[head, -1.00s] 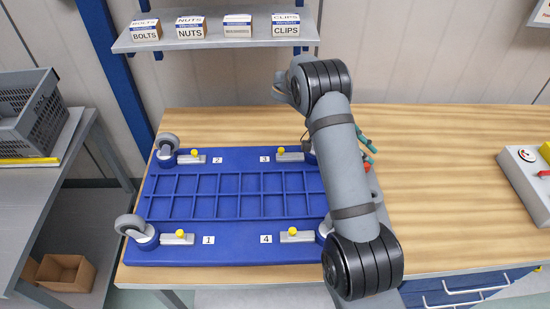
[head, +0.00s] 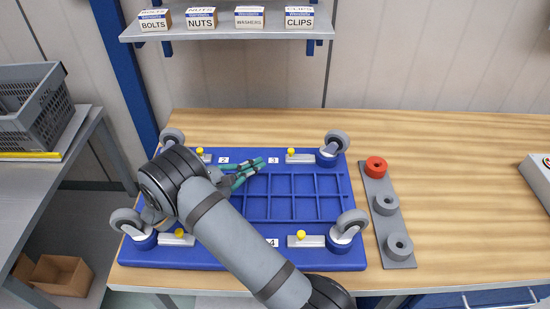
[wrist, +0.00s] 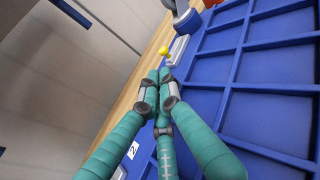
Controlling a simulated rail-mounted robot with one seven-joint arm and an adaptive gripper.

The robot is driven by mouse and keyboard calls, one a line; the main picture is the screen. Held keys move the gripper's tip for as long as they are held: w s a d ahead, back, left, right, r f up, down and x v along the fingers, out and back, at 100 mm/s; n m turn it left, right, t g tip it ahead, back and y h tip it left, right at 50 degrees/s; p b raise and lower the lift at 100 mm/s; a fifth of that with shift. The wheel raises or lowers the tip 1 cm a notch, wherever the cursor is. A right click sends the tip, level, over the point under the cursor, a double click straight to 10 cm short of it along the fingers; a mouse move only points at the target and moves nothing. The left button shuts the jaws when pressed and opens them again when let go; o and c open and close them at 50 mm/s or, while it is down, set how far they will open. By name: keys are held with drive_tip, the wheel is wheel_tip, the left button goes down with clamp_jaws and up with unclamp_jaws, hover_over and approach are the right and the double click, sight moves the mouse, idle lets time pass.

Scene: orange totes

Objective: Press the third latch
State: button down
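The third latch (head: 303,158) is a pale metal bar with a yellow knob (head: 290,151), beside the "3" label at the back of the blue board (head: 190,257). In the wrist view the knob (wrist: 163,51) and bar (wrist: 178,48) show just beyond my fingertips. My gripper (head: 262,162) has teal fingers and is over the back of the board, left of the third latch and apart from it. In the wrist view my gripper's (wrist: 159,76) fingertips are together with nothing visible between them.
Other latches with yellow knobs sit at labels 2 (head: 200,153), 4 (head: 301,236) and front left (head: 179,234). Caster wheels stand at the board's corners, one (head: 337,142) close right of the third latch. A grey strip with a red ring (head: 376,166) lies right of the board.

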sight(291, 152)
drive_tip(key=shift+s+a+f, duration=0.1)
drive_tip(key=shift+a, duration=0.1)
drive_tip(key=shift+d, duration=0.1)
drive_tip(key=shift+d, duration=0.1)
drive_tip(key=shift+w+d, duration=0.25)
drive_tip(key=shift+w, duration=0.15)
drive_tip(key=p+x, duration=0.2)
drive_tip(key=x, duration=0.7)
drive_tip(key=shift+p, duration=0.4)
drive_tip(key=shift+d, duration=1.15)
drive_tip(key=shift+a, duration=0.1)
